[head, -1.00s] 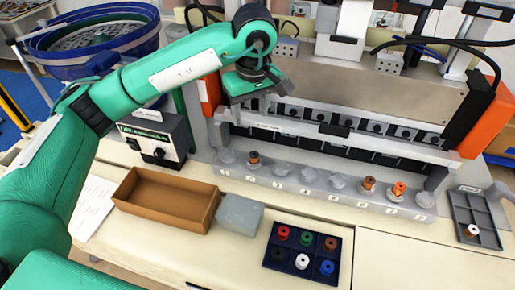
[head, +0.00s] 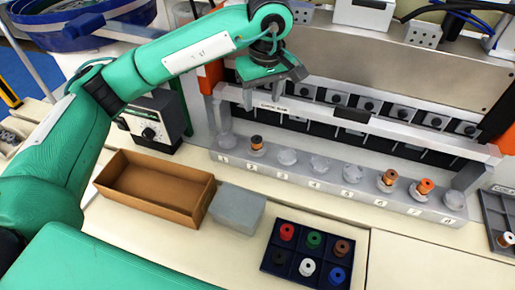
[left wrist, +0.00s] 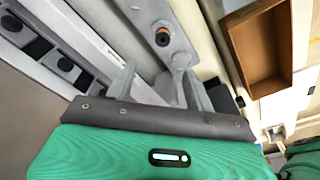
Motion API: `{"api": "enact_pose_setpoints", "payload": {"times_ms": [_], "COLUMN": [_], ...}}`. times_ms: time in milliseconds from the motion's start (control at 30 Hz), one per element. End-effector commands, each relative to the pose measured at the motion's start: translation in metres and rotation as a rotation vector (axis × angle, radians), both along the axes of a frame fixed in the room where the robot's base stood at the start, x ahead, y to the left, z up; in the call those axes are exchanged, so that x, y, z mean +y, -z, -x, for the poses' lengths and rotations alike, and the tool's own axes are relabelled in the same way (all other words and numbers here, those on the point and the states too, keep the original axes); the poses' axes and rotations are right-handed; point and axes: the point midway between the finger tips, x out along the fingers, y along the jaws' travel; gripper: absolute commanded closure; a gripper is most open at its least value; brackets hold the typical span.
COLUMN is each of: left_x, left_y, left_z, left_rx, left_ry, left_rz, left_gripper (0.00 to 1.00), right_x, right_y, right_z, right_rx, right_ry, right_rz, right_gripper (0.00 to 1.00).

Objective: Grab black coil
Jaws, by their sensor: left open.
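A dark blue compartment tray (head: 268,262) lies on the table at the lower middle of the head view. The black coil (head: 280,257) sits in its front left compartment and is hard to make out against the dark tray. Red (head: 287,232), green (head: 314,240), brown (head: 342,247), white (head: 307,267) and blue (head: 337,274) coils fill the other compartments. My left gripper (head: 275,95) is open and empty, high above the back of the table, far from the tray. Its open fingers (left wrist: 156,86) show in the left wrist view. My right gripper is not in view.
A grey numbered fixture bar (head: 335,190) runs behind the tray, with copper-orange coils on some posts. An open brown box (head: 155,190) and a grey block (head: 237,208) stand left of the tray. A grey tray (head: 497,215) is at the right edge. Bare table lies right of the coil tray.

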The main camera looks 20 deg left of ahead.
Motion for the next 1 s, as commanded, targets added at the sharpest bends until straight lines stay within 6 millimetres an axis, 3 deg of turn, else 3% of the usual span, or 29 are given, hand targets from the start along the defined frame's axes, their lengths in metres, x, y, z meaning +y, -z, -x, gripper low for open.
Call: {"api": "enact_pose_setpoints", "payload": {"times_ms": [33,167,267,600,833,1000], "left_x": [0.0,0.0,0.001,0.007,0.008,0.011], "left_y": [0.011,0.016,0.024,0.083,0.1,0.113], "left_z": [0.0,0.0,-0.001,-0.006,-0.007,-0.006], "left_rx": [0.0,0.0,0.003,0.003,0.001,0.005], "left_ry": [0.0,0.0,0.0,-0.001,0.0,0.0], "left_rz": [0.0,0.0,0.0,-0.001,0.0,-0.001], "left_gripper": [0.46,0.46,0.46,0.46,0.46,0.46], "right_x": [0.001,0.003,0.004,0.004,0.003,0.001], "right_y": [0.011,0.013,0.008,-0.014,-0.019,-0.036], "right_z": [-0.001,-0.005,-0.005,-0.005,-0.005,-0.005], "right_rx": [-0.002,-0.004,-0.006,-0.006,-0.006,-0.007], "right_ry": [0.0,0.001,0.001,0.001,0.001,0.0], "right_rz": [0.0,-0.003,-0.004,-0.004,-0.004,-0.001], "right_gripper": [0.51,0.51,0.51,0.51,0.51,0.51]}}
